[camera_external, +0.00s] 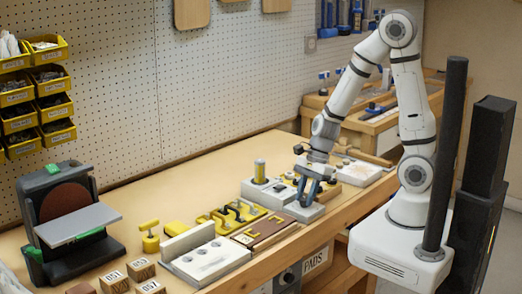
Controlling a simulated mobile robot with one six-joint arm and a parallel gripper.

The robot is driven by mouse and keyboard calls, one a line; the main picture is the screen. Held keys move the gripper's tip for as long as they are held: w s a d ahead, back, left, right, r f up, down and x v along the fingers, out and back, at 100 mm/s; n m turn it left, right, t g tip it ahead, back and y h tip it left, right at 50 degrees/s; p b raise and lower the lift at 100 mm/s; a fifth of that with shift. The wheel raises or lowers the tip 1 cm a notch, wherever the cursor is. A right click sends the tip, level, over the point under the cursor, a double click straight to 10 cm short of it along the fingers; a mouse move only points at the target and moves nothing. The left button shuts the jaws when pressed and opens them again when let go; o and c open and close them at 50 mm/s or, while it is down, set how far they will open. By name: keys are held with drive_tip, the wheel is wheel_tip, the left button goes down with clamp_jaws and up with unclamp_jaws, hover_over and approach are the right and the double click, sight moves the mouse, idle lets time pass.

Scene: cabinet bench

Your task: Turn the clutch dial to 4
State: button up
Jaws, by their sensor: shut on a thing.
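My gripper (308,197) points down over the light grey fixtures in the middle of the bench. Its blue-grey fingers are shut on a small part at the top of a grey block (308,212). This part appears to be the clutch dial, but the fingers cover most of it. The dial's numbers and pointer are too small to read, so I cannot tell its setting.
A yellow cylinder (260,171) stands upright just left of my gripper. A yellow tray (229,219) and a brown case (264,231) lie in front. A disc sander (65,222) stands far left, near several wooden blocks (113,282).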

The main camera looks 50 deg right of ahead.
drive_tip(key=shift+m+b, duration=0.55)
drive_tip(key=shift+m, duration=0.05)
drive_tip(key=o, duration=1)
drive_tip(key=shift+t, duration=0.3)
drive_tip(key=shift+c, duration=0.2)
drive_tip(key=shift+r, duration=0.1)
drive_tip(key=p+v, duration=0.2)
drive_tip(key=v, duration=0.5)
drive_tip(key=shift+r+p, duration=0.35)
drive_tip(key=shift+p, duration=0.05)
drive_tip(key=shift+d, duration=0.1)
